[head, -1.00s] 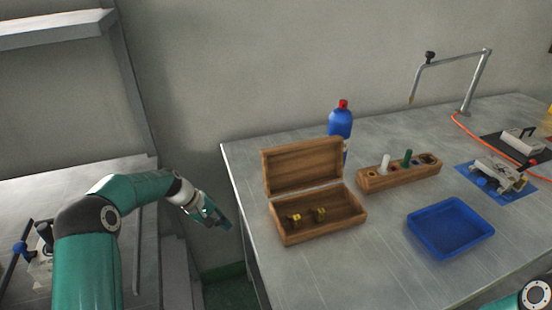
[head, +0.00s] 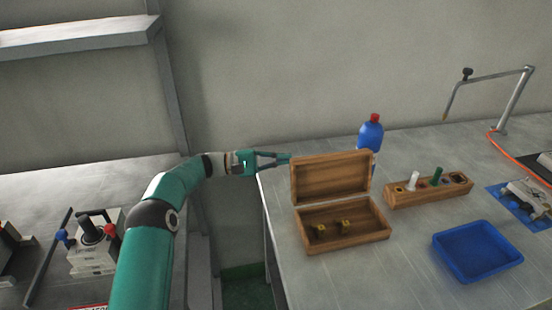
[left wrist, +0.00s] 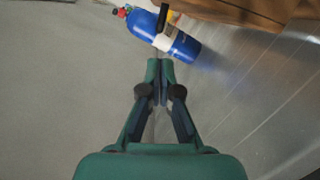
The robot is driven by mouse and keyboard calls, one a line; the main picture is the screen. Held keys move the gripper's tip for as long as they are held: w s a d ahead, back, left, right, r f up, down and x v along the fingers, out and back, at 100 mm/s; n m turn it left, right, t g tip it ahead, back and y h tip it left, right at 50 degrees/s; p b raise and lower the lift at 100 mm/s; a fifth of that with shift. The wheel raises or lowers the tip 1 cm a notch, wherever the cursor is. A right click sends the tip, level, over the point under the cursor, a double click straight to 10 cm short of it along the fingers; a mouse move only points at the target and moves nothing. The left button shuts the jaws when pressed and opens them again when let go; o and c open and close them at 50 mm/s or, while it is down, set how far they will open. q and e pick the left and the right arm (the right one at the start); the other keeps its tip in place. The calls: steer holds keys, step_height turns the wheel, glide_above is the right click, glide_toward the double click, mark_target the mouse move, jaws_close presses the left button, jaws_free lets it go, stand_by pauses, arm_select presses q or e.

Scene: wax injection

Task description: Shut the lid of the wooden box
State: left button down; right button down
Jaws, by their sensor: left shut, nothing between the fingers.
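The wooden box (head: 345,236) stands on the metal table with its lid (head: 331,178) raised upright at the back. Small brass-coloured pieces (head: 346,226) lie inside it. My left gripper (head: 286,160) is shut and empty, level with the top left corner of the lid, at the table's left edge. I cannot tell from the head view whether it touches the lid. In the left wrist view the shut fingertips (left wrist: 160,64) point toward the blue bottle, and brown wood of the box (left wrist: 235,12) shows at the top right. My right gripper is not in view.
A blue bottle with a red cap (head: 370,134) stands behind the lid. A wooden rack (head: 428,191) with a white and a green piece and a blue tray (head: 477,251) are to the right. Bare table (head: 300,275) lies in front of the box.

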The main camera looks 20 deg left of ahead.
mark_target(307, 157)
arm_select(q)
steer(key=p+x, duration=0.1)
steer(key=x, duration=0.5)
steer(key=shift+d, duration=0.25)
